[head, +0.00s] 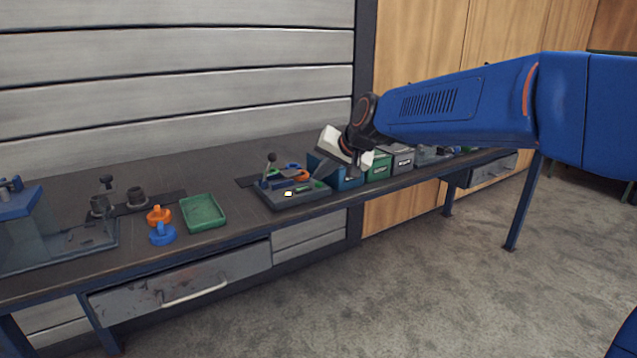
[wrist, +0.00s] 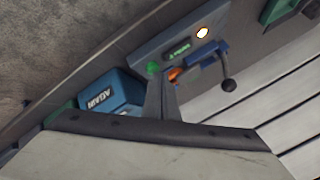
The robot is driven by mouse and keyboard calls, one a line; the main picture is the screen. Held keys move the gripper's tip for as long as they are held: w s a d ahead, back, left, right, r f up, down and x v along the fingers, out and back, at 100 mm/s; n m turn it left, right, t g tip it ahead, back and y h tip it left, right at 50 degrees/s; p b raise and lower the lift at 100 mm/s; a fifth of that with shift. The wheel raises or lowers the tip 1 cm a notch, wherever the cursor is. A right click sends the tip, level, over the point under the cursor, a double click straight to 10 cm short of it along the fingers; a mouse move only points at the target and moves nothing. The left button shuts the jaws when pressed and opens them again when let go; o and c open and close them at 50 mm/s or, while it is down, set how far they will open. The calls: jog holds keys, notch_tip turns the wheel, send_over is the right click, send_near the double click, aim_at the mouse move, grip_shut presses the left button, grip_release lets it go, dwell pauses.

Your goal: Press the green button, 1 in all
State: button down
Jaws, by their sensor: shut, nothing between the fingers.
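The control panel (head: 290,200) is a grey box on the bench, and it also shows in the wrist view (wrist: 150,48). Its small green button (wrist: 153,67) is on the end close to my fingers in the wrist view, and it appears as a small green spot in the head view (head: 318,185). The panel also has a green label strip (wrist: 178,50), a lit white lamp (wrist: 202,33), and a lever with a dark ball (wrist: 229,85). My gripper (wrist: 162,82) is shut and empty. Its tips are beside the button in the picture; I cannot tell whether they touch.
A blue labelled bin (wrist: 108,95) stands beside the panel, with a green bin (head: 378,167) and a grey bin (head: 401,158) further right. A green tray (head: 203,213), an orange knob (head: 159,215) and a blue knob (head: 162,234) lie left on the bench. A slatted wall (head: 180,80) is behind.

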jog(key=shift+r, duration=0.75)
notch_tip(320, 180, up, 5)
dwell(0.6)
dwell(0.4)
